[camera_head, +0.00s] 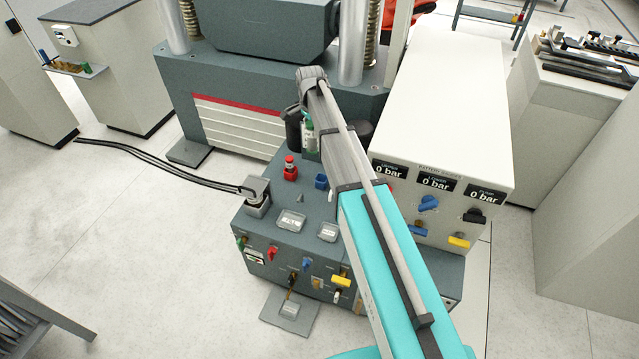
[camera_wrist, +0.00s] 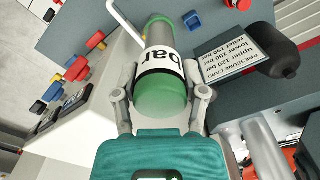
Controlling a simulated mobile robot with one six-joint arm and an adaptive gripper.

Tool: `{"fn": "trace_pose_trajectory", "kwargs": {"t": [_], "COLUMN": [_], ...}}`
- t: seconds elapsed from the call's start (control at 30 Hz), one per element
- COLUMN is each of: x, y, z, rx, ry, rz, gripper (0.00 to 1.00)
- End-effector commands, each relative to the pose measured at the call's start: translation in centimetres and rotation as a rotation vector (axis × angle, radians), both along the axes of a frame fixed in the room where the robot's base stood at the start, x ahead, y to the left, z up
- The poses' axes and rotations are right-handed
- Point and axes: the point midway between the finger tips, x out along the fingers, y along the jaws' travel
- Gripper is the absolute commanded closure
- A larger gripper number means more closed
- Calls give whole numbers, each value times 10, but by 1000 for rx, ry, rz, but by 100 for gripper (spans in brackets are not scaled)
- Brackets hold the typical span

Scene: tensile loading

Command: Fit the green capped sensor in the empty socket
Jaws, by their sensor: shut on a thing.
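The green capped sensor (camera_wrist: 160,95) is a cylinder with green ends and a white band reading "bar". My gripper (camera_wrist: 158,102) is shut on it, with one finger on each side, in the wrist view. In the head view the sensor (camera_head: 310,137) hangs mostly hidden behind my gripper (camera_head: 308,118), over the back of the grey console. A red capped part (camera_head: 290,168) and a blue part (camera_head: 321,182) stand on the console top; they also show at the top of the wrist view, red (camera_wrist: 240,4) and blue (camera_wrist: 192,20). I cannot make out the empty socket.
The grey console (camera_head: 265,215) has several coloured knobs on its front. A white cabinet (camera_head: 450,80) with "0 bar" displays stands right of it. The testing machine rises behind. A pressure card (camera_wrist: 235,58) and a black rounded part (camera_wrist: 283,58) lie close to the sensor.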

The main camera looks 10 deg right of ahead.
Motion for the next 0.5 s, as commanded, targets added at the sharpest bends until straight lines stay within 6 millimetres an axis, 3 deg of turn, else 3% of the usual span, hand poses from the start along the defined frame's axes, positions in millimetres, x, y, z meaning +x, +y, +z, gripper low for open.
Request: {"fn": "trace_pose_trajectory", "kwargs": {"t": [0.23, 0.5], "x": [0, 0], "y": [0, 0], "z": [-2, -21], "rx": [0, 0], "ry": [0, 0], "rz": [0, 0], "gripper": [100, 100]}}
